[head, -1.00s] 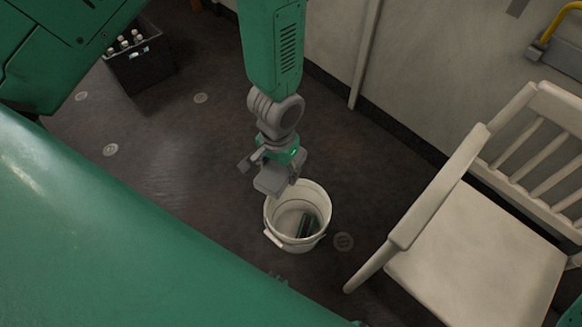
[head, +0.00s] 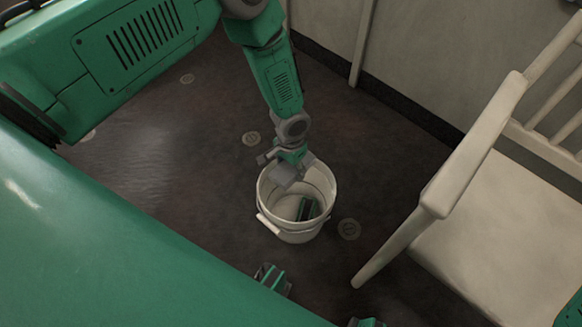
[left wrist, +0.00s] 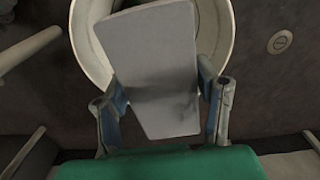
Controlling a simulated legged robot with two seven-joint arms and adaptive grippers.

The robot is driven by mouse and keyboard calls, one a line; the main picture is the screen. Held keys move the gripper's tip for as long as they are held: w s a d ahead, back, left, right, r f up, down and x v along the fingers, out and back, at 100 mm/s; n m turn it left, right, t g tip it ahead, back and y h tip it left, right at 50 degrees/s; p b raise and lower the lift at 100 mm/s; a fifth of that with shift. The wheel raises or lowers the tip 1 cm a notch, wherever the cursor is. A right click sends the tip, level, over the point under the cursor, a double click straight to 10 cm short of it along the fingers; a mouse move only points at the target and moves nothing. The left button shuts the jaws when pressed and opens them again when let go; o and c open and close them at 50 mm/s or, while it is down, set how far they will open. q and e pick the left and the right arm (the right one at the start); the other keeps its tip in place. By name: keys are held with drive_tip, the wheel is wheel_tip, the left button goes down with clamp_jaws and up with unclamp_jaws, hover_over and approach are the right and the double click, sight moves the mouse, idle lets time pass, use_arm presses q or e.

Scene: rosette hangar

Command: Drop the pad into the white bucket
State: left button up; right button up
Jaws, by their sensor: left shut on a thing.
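My left gripper (head: 289,164) is shut on the pad (head: 285,177), a flat grey plate, and holds it at the far left rim of the white bucket (head: 285,233). In the left wrist view the pad (left wrist: 150,60) stands out between the two fingers of the left gripper (left wrist: 163,98). The bucket's rim (left wrist: 80,40) shows behind it there. The pad hides part of the bucket's mouth. The bucket stands upright on the floor.
A dark green object (head: 307,208) lies inside the bucket. A pale wooden chair (head: 500,235) stands to the right, near a pale wall (head: 420,60). The dark floor (head: 190,150) left of the bucket is clear, with round discs set in it.

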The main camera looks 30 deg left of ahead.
sight(290, 174)
use_arm(q)
wheel_tip(290, 174, down, 4)
drive_tip(key=shift+a+r+b, duration=0.15)
drive_tip(key=shift+r+b, duration=0.1)
drive_tip(key=shift+b, duration=0.8)
drive_tip(key=o, duration=1.2)
drive_tip(key=shift+c, duration=0.2)
drive_tip(key=shift+r, duration=0.1)
drive_tip(key=shift+r, duration=0.25)
wheel_tip(290, 174, up, 11)
drive_tip(key=shift+r, duration=0.15)
